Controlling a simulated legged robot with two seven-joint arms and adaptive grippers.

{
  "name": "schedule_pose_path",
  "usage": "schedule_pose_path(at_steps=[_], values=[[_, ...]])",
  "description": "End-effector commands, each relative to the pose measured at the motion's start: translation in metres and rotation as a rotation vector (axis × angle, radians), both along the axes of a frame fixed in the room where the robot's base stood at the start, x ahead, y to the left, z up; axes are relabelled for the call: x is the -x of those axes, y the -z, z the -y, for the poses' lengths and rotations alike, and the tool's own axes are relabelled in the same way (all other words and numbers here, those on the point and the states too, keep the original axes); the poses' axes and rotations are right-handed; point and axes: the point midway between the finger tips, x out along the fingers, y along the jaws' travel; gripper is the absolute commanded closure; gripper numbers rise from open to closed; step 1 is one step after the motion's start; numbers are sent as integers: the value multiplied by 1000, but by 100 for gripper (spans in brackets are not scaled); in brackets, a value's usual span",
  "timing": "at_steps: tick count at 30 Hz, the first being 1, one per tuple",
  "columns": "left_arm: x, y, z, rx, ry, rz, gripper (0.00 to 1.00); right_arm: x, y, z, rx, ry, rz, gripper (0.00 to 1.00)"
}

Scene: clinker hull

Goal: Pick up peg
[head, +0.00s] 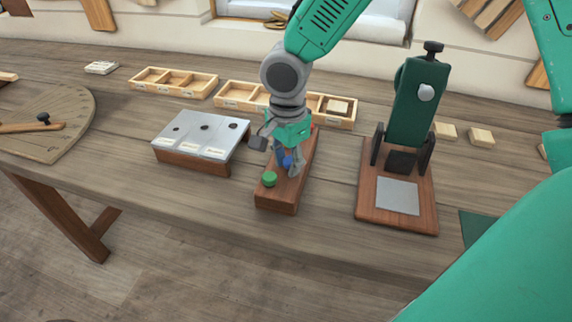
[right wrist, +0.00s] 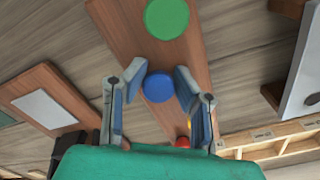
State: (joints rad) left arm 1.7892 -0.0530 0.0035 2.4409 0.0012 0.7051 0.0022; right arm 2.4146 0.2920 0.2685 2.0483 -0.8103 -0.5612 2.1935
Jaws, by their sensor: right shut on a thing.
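A wooden block (head: 276,200) holds a row of round-headed pegs. The green peg (head: 269,179) stands at its near end and also shows in the right wrist view (right wrist: 166,18). My right gripper (head: 285,166) comes down from above over the block. It is shut on the blue peg (right wrist: 158,88), with one finger on each side of its head. I cannot tell whether the blue peg is seated or lifted. A red peg (right wrist: 182,142) is partly hidden behind the gripper. A metal plate with holes (head: 200,140) stands left of the block. My left gripper is not in view.
A dark green press on a wooden base (head: 397,212) stands right of the block. Shallow wooden trays (head: 175,82) line the back of the bench. A round wooden board (head: 45,115) lies at the far left. The bench's front edge is close to the block.

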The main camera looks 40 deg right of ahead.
Motion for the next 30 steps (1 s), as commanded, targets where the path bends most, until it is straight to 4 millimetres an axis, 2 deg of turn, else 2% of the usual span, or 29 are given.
schedule_pose_path(at_steps=[5, 11, 13, 24, 30], values=[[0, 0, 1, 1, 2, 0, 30, -1, 1, 6, -11, 2, 5, 87], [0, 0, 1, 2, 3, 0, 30, -1, -2, 2, 0, 1, 4, 99], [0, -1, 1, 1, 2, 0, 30, -2, -9, 1, 4, 2, 4, 100], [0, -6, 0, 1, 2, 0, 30, -2, -79, -1, 0, 2, 8, 100], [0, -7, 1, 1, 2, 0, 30, -2, -98, 1, -3, 2, 4, 100]])
